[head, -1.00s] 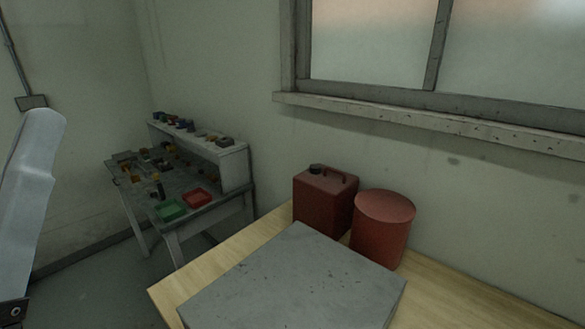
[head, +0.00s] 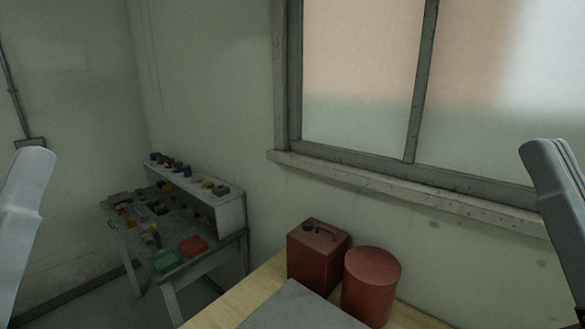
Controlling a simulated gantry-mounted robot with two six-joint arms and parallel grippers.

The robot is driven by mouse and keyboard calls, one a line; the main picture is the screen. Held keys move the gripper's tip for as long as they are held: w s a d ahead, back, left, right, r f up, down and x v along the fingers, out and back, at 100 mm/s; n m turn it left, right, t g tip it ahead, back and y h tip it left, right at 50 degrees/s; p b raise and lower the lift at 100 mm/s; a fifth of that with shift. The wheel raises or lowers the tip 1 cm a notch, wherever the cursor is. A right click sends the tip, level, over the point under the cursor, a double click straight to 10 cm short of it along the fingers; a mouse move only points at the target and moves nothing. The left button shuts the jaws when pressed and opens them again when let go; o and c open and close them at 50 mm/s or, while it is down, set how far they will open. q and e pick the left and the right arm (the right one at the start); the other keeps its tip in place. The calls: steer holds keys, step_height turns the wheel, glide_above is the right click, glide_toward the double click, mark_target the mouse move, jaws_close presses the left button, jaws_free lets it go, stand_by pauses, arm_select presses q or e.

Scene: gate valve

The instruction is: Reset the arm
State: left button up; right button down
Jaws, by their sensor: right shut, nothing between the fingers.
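A dark sliver of my right gripper (head: 580,313) shows at the lower right edge, mostly cut off. It is shut and empty, and touches nothing that I can see. My left arm (head: 22,215) shows as a pale link at the left edge; its gripper is out of view. No gate valve is in view.
A red canister (head: 318,262) and a red drum (head: 370,285) stand on a wooden table (head: 225,308) beside a grey slab (head: 292,310). A cluttered workbench (head: 215,252) with green and red trays is in the back corner. A window is above.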

step_height(320, 180, up, 23)
steer(key=p, duration=1.9)
steer(key=shift+f, duration=0.1)
